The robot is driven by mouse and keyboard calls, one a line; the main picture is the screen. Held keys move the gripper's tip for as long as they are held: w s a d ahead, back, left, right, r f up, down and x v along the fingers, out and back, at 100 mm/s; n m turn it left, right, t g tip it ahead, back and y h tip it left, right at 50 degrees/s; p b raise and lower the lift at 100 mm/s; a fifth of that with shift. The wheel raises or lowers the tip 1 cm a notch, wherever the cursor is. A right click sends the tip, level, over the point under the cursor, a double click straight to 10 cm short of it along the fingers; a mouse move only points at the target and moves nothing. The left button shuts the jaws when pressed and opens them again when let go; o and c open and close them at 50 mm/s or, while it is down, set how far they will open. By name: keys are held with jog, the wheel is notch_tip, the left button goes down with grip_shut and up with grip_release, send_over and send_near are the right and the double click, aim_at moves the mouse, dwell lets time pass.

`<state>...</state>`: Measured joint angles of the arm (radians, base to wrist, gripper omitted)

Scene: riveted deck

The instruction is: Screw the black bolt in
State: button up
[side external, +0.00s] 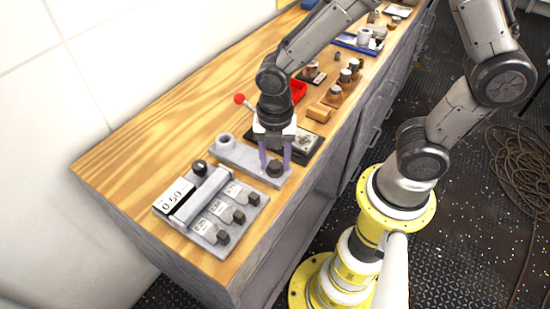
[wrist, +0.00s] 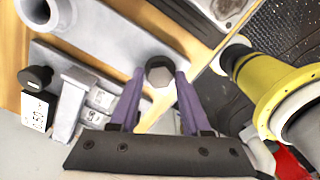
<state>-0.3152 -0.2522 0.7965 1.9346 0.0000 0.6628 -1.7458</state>
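The black bolt (side external: 275,168) has a dark hexagonal head and stands upright at the right end of a grey plate (side external: 247,158) on the wooden bench. In the wrist view the bolt head (wrist: 160,73) sits between the fingertips. My gripper (side external: 275,163) points down over it, with one purple finger on each side. In the wrist view both fingers of my gripper (wrist: 160,78) appear to touch the head's sides, so it looks shut on the bolt. The bolt's shank and the hole beneath are hidden. A raised grey ring (side external: 225,140) stands at the plate's other end.
A grey panel (side external: 212,207) with a display reading 0.50 and several dark knobs lies close in front. A dark tray (side external: 303,142) is right behind my gripper. A red-knobbed lever (side external: 239,99) and a red bin (side external: 298,90) stand farther back. Bare wood lies left.

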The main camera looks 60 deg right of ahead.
grip_shut()
jog(key=shift+m, duration=0.3)
jog(key=m, duration=0.9)
jog(key=shift+r+m, duration=0.1)
jog(key=shift+m, duration=0.3)
jog(key=m, duration=0.5)
jog(key=shift+m, duration=0.3)
jog(key=shift+w+m, duration=0.1)
jog(key=shift+m, duration=2.1)
jog(key=shift+o, duration=2.1)
grip_release()
